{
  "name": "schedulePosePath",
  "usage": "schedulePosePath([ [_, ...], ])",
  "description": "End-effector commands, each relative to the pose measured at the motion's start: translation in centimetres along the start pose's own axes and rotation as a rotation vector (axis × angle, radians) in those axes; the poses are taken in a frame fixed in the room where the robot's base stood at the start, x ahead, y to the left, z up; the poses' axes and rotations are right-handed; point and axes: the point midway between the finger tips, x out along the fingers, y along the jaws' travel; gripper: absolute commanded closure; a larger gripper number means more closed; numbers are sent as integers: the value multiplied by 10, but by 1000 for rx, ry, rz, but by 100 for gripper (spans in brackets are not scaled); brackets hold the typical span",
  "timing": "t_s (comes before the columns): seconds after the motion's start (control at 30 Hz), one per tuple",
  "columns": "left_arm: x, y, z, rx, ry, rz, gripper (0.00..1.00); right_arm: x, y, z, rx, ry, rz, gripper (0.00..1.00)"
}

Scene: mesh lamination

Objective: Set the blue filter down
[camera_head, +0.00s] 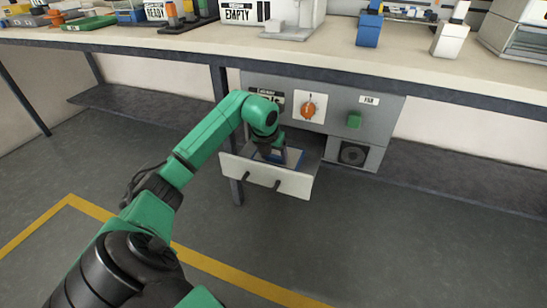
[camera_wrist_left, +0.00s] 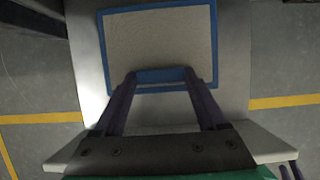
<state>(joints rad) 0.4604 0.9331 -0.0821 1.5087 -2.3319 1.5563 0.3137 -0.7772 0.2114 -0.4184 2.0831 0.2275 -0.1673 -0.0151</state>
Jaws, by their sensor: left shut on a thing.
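The blue filter, a blue frame around a pale grey panel (camera_wrist_left: 160,40), lies flat over the drawer in the left wrist view. Its blue edge shows in the head view (camera_head: 294,157). My left gripper (camera_wrist_left: 160,76) is shut on a blue tab at the filter's near edge. In the head view, my left gripper (camera_head: 277,155) reaches down into the open drawer (camera_head: 265,178), which has a pale front and dark handles. I cannot tell whether the filter touches the drawer floor. My right gripper is not in view.
The bench top (camera_head: 200,45) above holds several items, including a blue block (camera_head: 368,30). The floor in front is clear.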

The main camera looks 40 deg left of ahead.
Motion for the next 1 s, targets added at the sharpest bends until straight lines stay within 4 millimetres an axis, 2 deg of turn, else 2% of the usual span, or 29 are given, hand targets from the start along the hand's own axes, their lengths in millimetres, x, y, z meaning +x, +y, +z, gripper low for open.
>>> schedulePosePath([
  [0.07,0,0,0,0,0,1,85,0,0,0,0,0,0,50],
  [0.1,1,0,0,0,0,1,18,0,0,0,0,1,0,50],
  [0.13,0,0,0,0,0,1,7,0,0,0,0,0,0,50],
  [0.17,0,0,0,0,0,1,0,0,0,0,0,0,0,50],
  [0.37,0,0,0,0,-1,0,0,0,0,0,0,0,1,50],
  [0.47,-7,1,2,-1,-2,2,0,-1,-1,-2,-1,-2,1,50],
  [0.57,-26,1,3,1,-4,2,0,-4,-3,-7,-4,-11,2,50],
  [0.73,-74,1,3,2,-6,4,0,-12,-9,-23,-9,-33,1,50],
  [0.8,-92,1,3,1,-4,3,0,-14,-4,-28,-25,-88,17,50],
  [0.9,-110,1,2,0,-3,3,0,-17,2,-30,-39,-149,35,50],
  [1.0,-120,0,1,0,-1,1,0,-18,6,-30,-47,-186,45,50],
])
